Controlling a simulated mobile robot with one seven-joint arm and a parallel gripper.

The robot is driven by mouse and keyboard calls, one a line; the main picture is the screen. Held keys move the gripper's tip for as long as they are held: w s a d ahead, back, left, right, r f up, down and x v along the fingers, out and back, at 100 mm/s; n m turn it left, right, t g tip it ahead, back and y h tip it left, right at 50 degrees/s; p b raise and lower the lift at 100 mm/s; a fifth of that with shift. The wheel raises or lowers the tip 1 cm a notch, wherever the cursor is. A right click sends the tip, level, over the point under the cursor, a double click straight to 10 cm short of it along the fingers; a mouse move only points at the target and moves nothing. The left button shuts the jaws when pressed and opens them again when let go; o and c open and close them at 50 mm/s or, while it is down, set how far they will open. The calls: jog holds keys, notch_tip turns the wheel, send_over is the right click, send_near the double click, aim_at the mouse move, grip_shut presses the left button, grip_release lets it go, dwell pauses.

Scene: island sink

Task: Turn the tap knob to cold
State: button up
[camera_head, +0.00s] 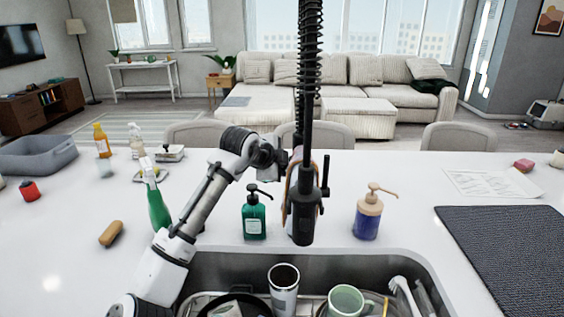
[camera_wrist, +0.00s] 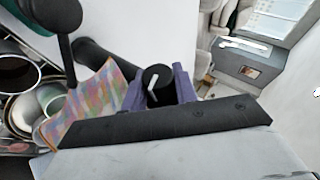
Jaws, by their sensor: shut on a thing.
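The black tap (camera_head: 304,205) with its coiled spring neck stands at the back of the sink, in the middle of the head view. In the wrist view, a round black knob end (camera_wrist: 165,73) with a white pointer mark sits between the two purple fingers of my gripper (camera_wrist: 158,88). The gripper is shut on this knob, and the pointer is tilted in the picture. In the head view the arm reaches in from the left, and the tap hides the fingers and the knob. Cold or hot marks cannot be made out.
A green soap bottle (camera_head: 254,217) and a blue pump bottle (camera_head: 368,216) flank the tap. A patterned cloth (camera_wrist: 88,108) is close beside the fingers. The sink (camera_head: 400,268) holds a steel tumbler (camera_head: 284,290), a green mug (camera_head: 346,301) and a pan. A dark mat (camera_head: 510,250) lies right.

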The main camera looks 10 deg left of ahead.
jog(key=n+g, duration=0.1)
jog(key=g, duration=0.4)
jog(key=shift+h, duration=0.3)
jog(key=shift+n+g+h, duration=0.4)
jog(key=shift+n+g, duration=0.1)
jog(key=shift+g, duration=1.5)
jog(key=shift+a+g, duration=0.1)
jog(key=shift+g, duration=0.3)
jog(key=o, duration=1)
jog(key=shift+c, duration=0.2)
jog(key=shift+t, duration=0.4)
